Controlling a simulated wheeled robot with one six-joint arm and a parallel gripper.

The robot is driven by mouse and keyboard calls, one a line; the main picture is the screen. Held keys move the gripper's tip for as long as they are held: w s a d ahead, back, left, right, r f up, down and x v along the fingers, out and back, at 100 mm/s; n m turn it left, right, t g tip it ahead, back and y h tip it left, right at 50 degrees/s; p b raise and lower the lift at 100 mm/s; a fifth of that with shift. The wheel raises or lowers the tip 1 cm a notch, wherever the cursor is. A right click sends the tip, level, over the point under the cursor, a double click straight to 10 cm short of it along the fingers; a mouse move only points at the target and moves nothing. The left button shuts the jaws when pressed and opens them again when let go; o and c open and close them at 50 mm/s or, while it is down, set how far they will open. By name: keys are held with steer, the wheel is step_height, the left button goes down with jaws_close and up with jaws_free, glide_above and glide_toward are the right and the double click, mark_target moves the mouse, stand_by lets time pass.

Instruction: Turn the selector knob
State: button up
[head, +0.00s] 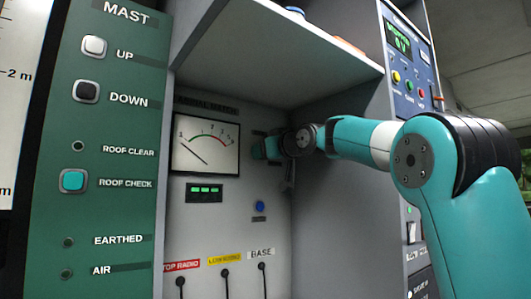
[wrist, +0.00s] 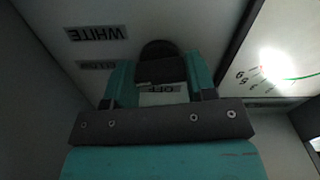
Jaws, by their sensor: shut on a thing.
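The dark selector knob (wrist: 158,49) shows in the wrist view between the two teal fingers of my gripper (wrist: 160,76). My gripper is shut on it. Upside-down labels surround it: "WHITE" (wrist: 96,33), a smaller, dim label (wrist: 96,65), and one that seems to read "OFF" (wrist: 161,89) between the fingers. The knob's exact pointing direction is too dark to tell. In the head view my gripper (head: 262,149) reaches into the recess, against the back panel just right of the meter, and the knob is hidden there.
A needle meter (head: 205,145) sits left of my gripper, with a green-lit display (head: 204,193) below. A blue button (head: 260,206) is underneath. A shelf (head: 275,40) overhangs the recess, and a grey side wall (head: 335,200) closes its right. The green MAST panel (head: 110,215) stands left.

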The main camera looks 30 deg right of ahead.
steer(key=o, duration=0.9)
steer(key=shift+o, duration=0.2)
steer(key=s+b, duration=0.2)
steer(key=s, duration=1.5)
steer(key=shift+s+d, duration=0.25)
steer(key=shift+d, duration=0.05)
